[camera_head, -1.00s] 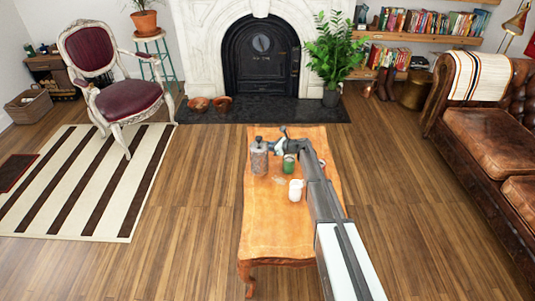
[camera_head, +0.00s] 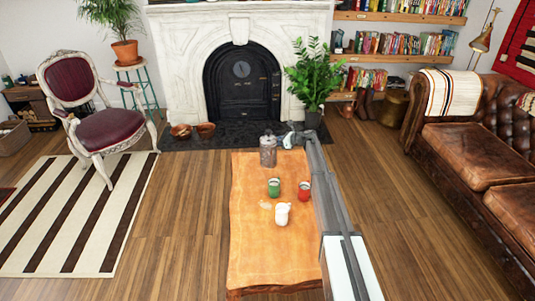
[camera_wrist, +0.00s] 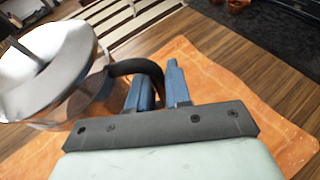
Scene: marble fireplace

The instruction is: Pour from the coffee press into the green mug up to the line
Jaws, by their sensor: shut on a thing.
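The coffee press (camera_head: 268,155), a metal and glass cylinder with a lid, looks upright at the far end of the table in the head view. My gripper (camera_head: 285,141) is at its right side, shut on its handle. In the wrist view the press (camera_wrist: 45,75) fills the left, and its black handle runs between the blue fingers of my gripper (camera_wrist: 157,84). The green mug (camera_head: 274,188) stands on the table, nearer the camera than the press. Its line and its inside are too small to make out. The press's base seems raised, but its height is unclear.
A red mug (camera_head: 304,191) stands right of the green mug, close to my arm. A white jug or mug (camera_head: 282,214) stands nearer the camera. The orange-brown table (camera_head: 265,260) is clear at its near end. A fireplace (camera_head: 242,85) stands beyond.

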